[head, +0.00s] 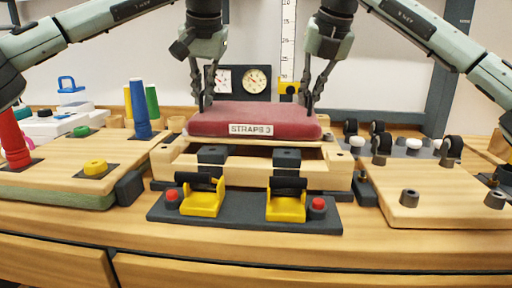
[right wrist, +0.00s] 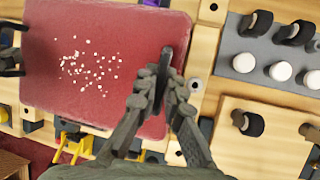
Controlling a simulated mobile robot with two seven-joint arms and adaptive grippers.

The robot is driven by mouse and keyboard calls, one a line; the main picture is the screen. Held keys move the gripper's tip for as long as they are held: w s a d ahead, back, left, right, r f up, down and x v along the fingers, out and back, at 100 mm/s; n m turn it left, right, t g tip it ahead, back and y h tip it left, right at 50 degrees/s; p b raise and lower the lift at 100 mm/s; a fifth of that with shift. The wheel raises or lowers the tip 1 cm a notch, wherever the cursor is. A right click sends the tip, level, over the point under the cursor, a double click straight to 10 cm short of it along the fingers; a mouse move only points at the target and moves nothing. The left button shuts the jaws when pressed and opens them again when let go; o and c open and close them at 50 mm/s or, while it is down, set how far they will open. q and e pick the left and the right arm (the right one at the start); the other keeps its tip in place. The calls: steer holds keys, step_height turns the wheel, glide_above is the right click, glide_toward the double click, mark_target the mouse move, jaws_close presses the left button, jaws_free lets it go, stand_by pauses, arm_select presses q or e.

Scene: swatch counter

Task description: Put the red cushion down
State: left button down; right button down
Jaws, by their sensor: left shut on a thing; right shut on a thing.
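The red cushion (head: 255,112), with a white label reading "STRAPS 3" on its front, is level over a wooden frame (head: 170,165) in the middle of the counter. I cannot tell whether it bears on the frame. My left gripper (head: 203,103) is shut on its left end and my right gripper (head: 312,103) on its right end. In the right wrist view the cushion (right wrist: 90,60) has white specks on top. My right gripper (right wrist: 160,75) is at its right edge and my left gripper (right wrist: 12,50) at its left edge.
Two yellow latches (head: 202,200) and red buttons stand on a dark plate (head: 240,222) in front of the frame. Blue and green cones (head: 139,120) stand on the left board. Black rollers (head: 382,143) and white knobs are at right. Gauges (head: 257,78) stand behind.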

mark_target(204, 112)
arm_select(q)
steer(key=shift+f, duration=0.15)
arm_select(e)
steer(key=shift+f, duration=0.15)
